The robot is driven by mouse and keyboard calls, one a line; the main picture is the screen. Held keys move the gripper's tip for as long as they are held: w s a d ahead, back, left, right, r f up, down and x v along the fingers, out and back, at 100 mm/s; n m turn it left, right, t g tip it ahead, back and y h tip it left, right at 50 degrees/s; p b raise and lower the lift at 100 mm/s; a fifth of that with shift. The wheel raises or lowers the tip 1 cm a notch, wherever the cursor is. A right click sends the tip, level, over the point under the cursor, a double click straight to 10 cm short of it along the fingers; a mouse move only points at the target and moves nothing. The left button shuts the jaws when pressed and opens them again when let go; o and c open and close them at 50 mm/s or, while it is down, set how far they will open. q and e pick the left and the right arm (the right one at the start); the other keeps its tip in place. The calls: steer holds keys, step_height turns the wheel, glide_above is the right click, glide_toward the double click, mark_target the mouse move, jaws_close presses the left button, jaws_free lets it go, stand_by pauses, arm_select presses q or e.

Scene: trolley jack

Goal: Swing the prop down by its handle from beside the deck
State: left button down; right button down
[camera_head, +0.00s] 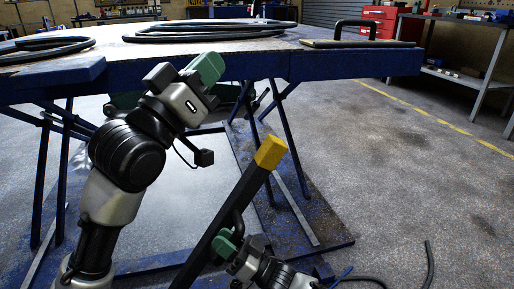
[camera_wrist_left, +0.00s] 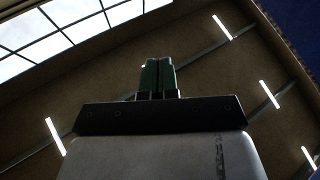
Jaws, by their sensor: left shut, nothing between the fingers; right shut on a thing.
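The prop (camera_head: 222,225) is a dark square bar with a yellow end block (camera_head: 270,152), leaning up and to the right below the deck. Its black handle (camera_head: 239,220) sticks out on its right side. My right gripper (camera_head: 227,242), with green fingers, is shut on the handle low in the picture; its fingers partly hide the grip. The deck (camera_head: 350,65) is a blue-edged platform on crossed legs. My left gripper (camera_head: 207,68) is raised in front of the deck's edge, away from the prop. In the left wrist view its green fingers (camera_wrist_left: 157,76) are together and empty.
Black hoses (camera_head: 205,31) and a plate with a black handle (camera_head: 360,43) lie on the deck. A blue base frame (camera_head: 285,215) is on the floor below. A dark hose (camera_head: 429,265) lies at the lower right. The floor to the right is mostly clear.

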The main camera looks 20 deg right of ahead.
mark_target(261, 156)
arm_select(q)
steer(key=w+d+f+n+g+y, duration=0.3)
steer(key=w+d+f+g+y, duration=0.2)
steer(key=d+y, duration=0.15)
arm_select(e)
steer(key=shift+a, duration=0.15)
arm_select(q)
steer(key=a+f+n+g+y, duration=0.3)
steer(key=n+g+y, duration=0.2)
steer(key=y, duration=0.4)
steer(key=x, duration=0.8)
steer(key=d+x, duration=0.1)
steer(key=x, duration=0.3)
steer(key=shift+s+d, duration=0.1)
steer(key=shift+s, duration=0.2)
steer(key=shift+d+f, duration=0.3)
steer(key=shift+d, duration=0.15)
